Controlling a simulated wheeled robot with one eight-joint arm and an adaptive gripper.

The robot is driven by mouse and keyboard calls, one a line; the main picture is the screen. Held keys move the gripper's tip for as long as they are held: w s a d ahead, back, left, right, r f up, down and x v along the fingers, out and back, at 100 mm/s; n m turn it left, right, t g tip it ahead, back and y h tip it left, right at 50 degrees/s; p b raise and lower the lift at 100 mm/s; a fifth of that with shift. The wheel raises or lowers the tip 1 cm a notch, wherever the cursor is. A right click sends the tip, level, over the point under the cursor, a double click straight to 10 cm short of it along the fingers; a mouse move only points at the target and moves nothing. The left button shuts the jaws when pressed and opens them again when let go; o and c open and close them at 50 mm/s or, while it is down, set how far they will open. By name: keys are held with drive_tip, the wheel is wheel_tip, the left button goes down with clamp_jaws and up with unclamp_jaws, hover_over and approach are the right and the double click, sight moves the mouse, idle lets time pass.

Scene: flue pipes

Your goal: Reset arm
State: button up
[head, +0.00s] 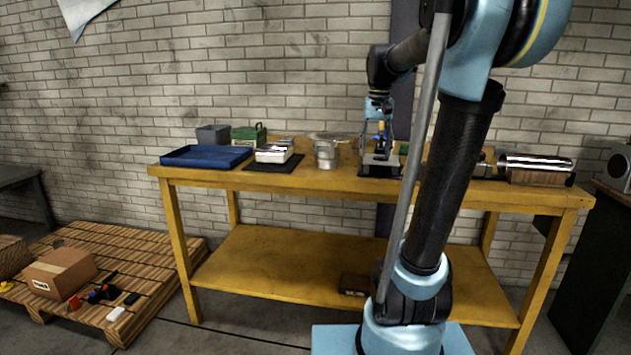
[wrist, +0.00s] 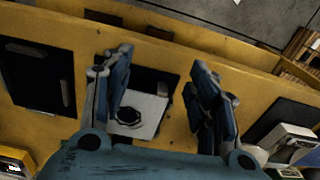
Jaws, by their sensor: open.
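My gripper (head: 378,128) hangs over the yellow workbench (head: 300,184), pointing down, at the end of my raised arm. In the wrist view, its two blue-grey fingers (wrist: 160,68) are spread wide with nothing held between them. A pale plate with a dark angular opening (wrist: 148,118) lies on a black mat below, between and behind the fingers. In the head view, a small stand (head: 380,168) is under my gripper, partly overlapped by it. I cannot tell whether the fingers touch it.
On the bench are a blue tray (head: 205,156), a green box (head: 248,134), a white device (head: 274,154), a metal cylinder (head: 327,155) and a shiny pipe (head: 535,163). A pallet (head: 130,255) with a carton (head: 60,273) is on the floor at left. My arm hides part of the bench.

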drive_tip(key=s+f+n+t, duration=0.1)
drive_tip(key=s+f, duration=2.3)
drive_tip(key=s, duration=0.1)
drive_tip(key=shift+n+t, duration=0.4)
drive_tip(key=shift+w+f, duration=0.15)
drive_tip(key=shift+w+f, duration=0.15)
drive_tip(key=shift+w, duration=0.2)
